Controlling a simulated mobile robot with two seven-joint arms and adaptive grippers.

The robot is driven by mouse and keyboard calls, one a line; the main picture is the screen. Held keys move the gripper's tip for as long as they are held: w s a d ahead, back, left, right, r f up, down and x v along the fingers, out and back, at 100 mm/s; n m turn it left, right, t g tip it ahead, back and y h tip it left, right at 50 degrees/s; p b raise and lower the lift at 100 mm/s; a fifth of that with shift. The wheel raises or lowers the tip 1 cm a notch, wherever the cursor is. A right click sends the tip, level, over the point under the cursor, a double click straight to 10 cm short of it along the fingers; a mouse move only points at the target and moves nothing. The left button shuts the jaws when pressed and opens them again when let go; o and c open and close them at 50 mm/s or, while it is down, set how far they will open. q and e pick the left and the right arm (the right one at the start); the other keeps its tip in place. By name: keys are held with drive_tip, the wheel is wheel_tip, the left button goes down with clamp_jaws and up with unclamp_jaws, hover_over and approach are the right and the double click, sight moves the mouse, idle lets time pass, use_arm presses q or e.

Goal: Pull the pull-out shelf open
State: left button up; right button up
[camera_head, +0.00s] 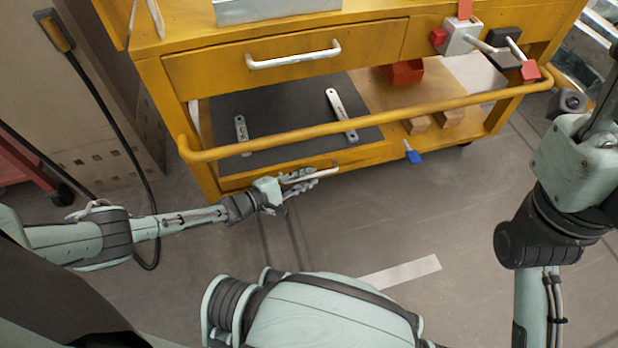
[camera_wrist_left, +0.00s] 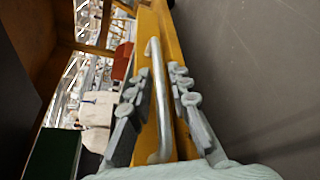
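The pull-out shelf is the low yellow shelf of a cart, with a dark mat (camera_head: 290,112) on it. Its front (camera_head: 360,155) looks flush with the cart frame. A pale bar handle (camera_head: 328,171) sits on that front, at the lower left. My left gripper (camera_head: 303,181) is at the handle. In the left wrist view the handle (camera_wrist_left: 158,100) runs between the two spread fingers (camera_wrist_left: 155,85), with gaps visible beside it. The fingers partly hide the handle in the head view. My right arm shows at the right edge; its gripper is out of view.
Above is a yellow drawer (camera_head: 280,70) with a white handle (camera_head: 295,58); it looks shut. A yellow rail (camera_head: 350,125) crosses in front, above the shelf. Two metal brackets lie on the mat. A blue clip (camera_head: 413,155) hangs at the front. The floor before the cart is clear.

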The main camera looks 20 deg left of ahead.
use_arm(q)
drive_tip(key=shift+w+d, duration=0.25)
drive_tip(key=shift+w, duration=0.05)
clamp_jaws()
drive_tip(key=shift+s, duration=0.1)
